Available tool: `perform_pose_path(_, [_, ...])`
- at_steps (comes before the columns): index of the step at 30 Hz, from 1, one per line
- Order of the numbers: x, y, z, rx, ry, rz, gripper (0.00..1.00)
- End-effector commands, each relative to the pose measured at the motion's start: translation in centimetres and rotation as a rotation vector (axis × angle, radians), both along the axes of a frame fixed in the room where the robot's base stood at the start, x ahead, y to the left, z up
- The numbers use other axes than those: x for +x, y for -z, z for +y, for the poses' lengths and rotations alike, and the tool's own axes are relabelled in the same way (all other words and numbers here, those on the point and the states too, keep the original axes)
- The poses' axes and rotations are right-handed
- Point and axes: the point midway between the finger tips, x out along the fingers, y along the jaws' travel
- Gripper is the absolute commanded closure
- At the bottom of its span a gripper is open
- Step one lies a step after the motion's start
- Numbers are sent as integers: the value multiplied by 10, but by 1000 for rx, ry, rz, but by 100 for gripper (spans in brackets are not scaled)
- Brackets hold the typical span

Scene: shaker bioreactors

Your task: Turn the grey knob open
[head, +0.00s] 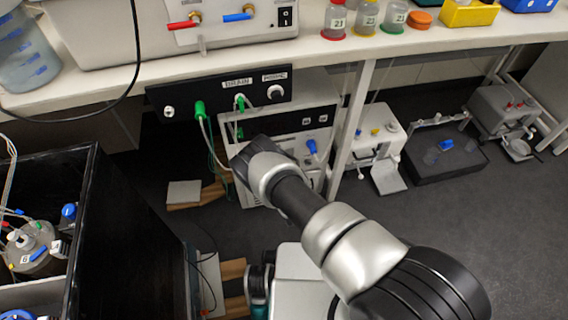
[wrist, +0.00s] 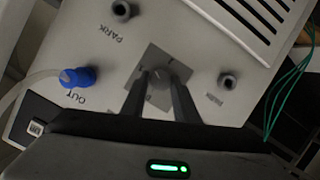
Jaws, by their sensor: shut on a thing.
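The grey knob (wrist: 159,98) sits on a darker grey square plate on the white panel (wrist: 197,50) of a device. My gripper (wrist: 159,76) has its two dark fingers on either side of the knob and is shut on it. The fingers cover part of the plate and its markings, so the knob's exact angle is hard to read. In the head view the white device (head: 250,191) stands below the bench. My arm reaches to it and hides the knob and gripper there.
A blue connector (wrist: 77,77) marked OUT and a dark port (wrist: 122,9) marked PARK flank the knob, with another port (wrist: 228,80) on the right. Green wires (wrist: 288,87) hang at the right. In the head view a black panel (head: 219,94) hangs under the bench edge, above the device.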

Motion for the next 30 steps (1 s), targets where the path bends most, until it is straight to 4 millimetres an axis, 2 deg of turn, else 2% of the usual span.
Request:
perform_pose_path(21, [4,2,-7,655,3,184,95])
perform_pose_path(30, [4,2,-7,883,1,249,95])
